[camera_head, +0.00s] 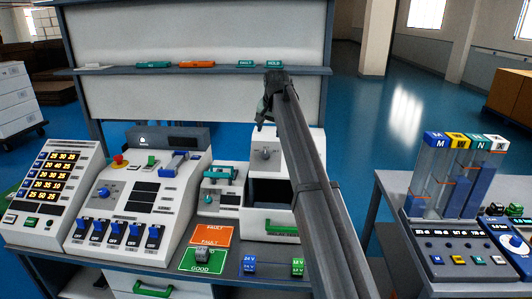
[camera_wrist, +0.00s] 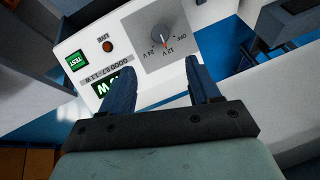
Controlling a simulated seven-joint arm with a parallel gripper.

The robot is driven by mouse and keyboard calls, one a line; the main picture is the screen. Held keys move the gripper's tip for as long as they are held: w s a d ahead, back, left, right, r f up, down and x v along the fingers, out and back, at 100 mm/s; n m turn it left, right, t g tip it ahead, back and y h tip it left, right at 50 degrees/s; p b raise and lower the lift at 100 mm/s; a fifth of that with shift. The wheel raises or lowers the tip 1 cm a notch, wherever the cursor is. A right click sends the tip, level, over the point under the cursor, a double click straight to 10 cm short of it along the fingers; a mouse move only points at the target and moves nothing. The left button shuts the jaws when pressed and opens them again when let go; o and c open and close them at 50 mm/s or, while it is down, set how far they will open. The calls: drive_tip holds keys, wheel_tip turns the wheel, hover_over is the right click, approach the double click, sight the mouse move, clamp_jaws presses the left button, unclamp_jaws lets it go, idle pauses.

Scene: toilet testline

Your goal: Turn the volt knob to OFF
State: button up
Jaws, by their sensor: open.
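The volt knob (camera_wrist: 159,35) is a grey dial on a grey square plate, upside down in the wrist view. Its labels read 24 V, 12 V and OFF, and its orange-marked end points toward 12 V. In the head view the knob (camera_head: 265,153) sits on the upright face of a white unit. My gripper (camera_wrist: 160,75) is open and empty, its two dark blue fingers apart, with the knob beyond their tips. In the head view my gripper (camera_head: 263,118) hangs above the knob, apart from it. Its fingers are hard to make out there.
The knob's panel also has a green TEST button (camera_wrist: 75,60), an orange LIVE lamp (camera_wrist: 108,46) and a green display (camera_wrist: 106,86). A shelf (camera_head: 190,70) with small colored blocks stands behind. A switch console (camera_head: 125,205) is to the left. My arm covers part of the white unit.

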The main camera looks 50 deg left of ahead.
sight(264, 153)
drive_tip(key=x, duration=1.3)
drive_tip(key=shift+w+a+f, duration=0.15)
drive_tip(key=shift+a+f, duration=0.1)
drive_tip(key=shift+f, duration=0.05)
drive_tip(key=shift+c, duration=0.3)
drive_tip(key=c, duration=1)
drive_tip(key=shift+n, duration=0.4)
drive_tip(key=n, duration=0.2)
drive_tip(key=n+t+h, duration=0.1)
drive_tip(key=n, duration=0.1)
drive_tip(key=shift+s+a+h, duration=0.2)
drive_tip(key=shift+h, duration=0.1)
drive_tip(key=n+t, duration=0.1)
drive_tip(key=n, duration=0.1)
drive_tip(key=n+t+h, duration=0.1)
drive_tip(key=n, duration=0.2)
drive_tip(key=shift+s+t, duration=0.15)
drive_tip(key=shift+t, duration=0.15)
drive_tip(key=shift+n, duration=0.4)
